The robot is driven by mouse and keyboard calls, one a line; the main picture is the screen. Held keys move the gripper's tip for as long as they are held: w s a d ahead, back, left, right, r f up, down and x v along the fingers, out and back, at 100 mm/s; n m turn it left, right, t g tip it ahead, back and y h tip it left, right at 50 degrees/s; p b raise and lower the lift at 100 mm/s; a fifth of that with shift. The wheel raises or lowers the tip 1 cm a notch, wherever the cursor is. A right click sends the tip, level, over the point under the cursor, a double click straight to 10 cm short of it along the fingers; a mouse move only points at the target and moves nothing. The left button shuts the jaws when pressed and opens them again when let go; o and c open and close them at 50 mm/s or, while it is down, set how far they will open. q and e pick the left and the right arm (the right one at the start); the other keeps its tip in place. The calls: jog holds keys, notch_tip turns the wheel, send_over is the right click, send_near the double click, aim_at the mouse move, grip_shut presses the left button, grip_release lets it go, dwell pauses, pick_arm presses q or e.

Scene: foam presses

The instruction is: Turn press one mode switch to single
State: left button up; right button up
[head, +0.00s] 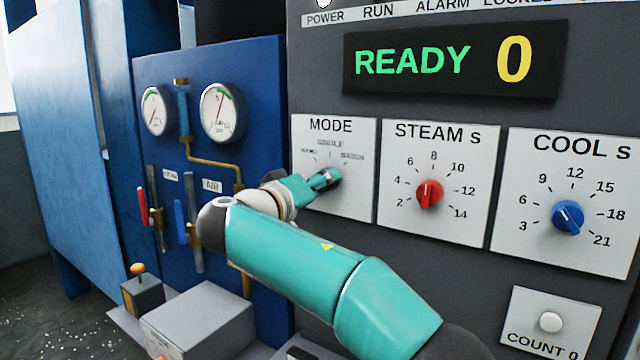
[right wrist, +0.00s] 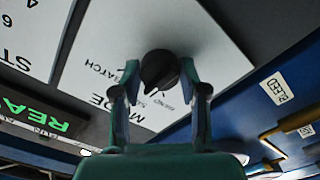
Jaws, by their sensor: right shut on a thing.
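The press panel's MODE plate (head: 350,195) is white with a dial switch and small labels in an arc above it. My right gripper (head: 326,179) is at this switch in the head view, covering most of it. In the right wrist view the switch is a black knob (right wrist: 160,72) with a pointed end. The two fingers of my right gripper (right wrist: 160,80) are shut on its sides. The knob's point faces the lettered side of the plate; the labels are partly hidden by the fingers, and I cannot tell which one it marks. My left gripper is not in view.
A red STEAM knob (head: 430,194) and a blue COOL knob (head: 568,217) sit to the right. The display (head: 450,62) reads READY 0. Gauges (head: 222,112) and lever valves (head: 180,222) are on the blue panel at left. A COUNT button (head: 550,321) is lower right.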

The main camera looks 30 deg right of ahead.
jog(key=shift+r+n, duration=0.1)
jog(key=shift+n, duration=0.3)
jog(key=o, duration=1.2)
jog(key=shift+w, duration=0.1)
jog(key=shift+c, duration=0.2)
jog(key=shift+a, duration=0.15)
jog(key=v, duration=1.2)
